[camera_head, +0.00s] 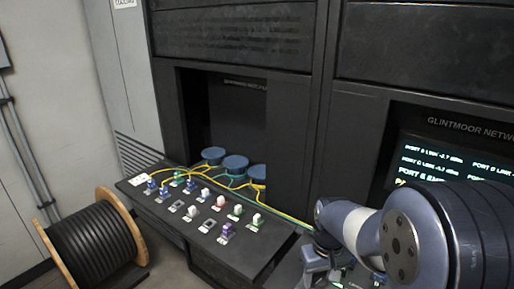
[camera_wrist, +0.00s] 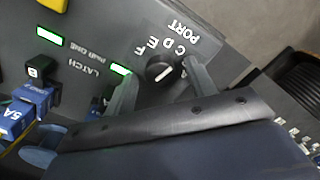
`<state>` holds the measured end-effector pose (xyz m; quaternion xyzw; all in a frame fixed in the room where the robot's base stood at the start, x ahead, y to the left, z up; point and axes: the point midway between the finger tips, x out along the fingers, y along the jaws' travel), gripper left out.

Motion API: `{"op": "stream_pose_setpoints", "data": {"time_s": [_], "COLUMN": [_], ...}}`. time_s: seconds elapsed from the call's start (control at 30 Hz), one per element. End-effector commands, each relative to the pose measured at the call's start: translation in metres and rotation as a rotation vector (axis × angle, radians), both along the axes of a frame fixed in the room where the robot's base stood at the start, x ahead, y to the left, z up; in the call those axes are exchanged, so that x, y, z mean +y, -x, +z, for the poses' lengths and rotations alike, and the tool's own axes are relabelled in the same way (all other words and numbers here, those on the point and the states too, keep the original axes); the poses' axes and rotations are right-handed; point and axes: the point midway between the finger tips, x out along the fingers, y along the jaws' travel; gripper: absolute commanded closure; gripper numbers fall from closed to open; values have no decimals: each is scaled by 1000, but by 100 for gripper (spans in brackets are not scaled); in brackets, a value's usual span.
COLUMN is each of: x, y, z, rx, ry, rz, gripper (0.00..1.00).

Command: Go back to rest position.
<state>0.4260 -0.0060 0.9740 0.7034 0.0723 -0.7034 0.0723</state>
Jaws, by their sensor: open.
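My gripper (camera_head: 318,268) hangs low over the right end of the sloped console, with my blue-grey arm reaching in from the right. In the wrist view, my gripper (camera_wrist: 160,72) is open with its two fingers apart. A black rotary knob (camera_wrist: 160,68) with a white pointer line shows between the fingertips. I cannot tell whether either finger touches it. The word PORT and letters including C, D, E and F are printed around the knob. Nothing is held in the fingers.
A blue connector marked 5A (camera_wrist: 30,103) and lit green indicators (camera_wrist: 49,36) lie left of the fingers. The console (camera_head: 215,262) carries several coloured connectors and yellow cables. A cable reel (camera_head: 92,240) stands at left. A dark cabinet with a lit screen (camera_head: 455,160) rises behind.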

Motion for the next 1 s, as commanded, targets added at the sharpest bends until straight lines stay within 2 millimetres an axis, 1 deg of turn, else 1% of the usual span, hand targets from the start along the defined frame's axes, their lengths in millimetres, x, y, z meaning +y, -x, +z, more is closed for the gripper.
{"op": "stream_pose_setpoints", "data": {"time_s": [0.53,0.6,0.8,1.0], "x": [0,0,0,0], "y": [0,-2,-1,-1], "z": [0,18,58,90], "rx": [0,-7,-6,-4], "ry": [0,-1,-1,-1], "rz": [-449,-446,-443,-442], "gripper": [47,47,47,47]}}
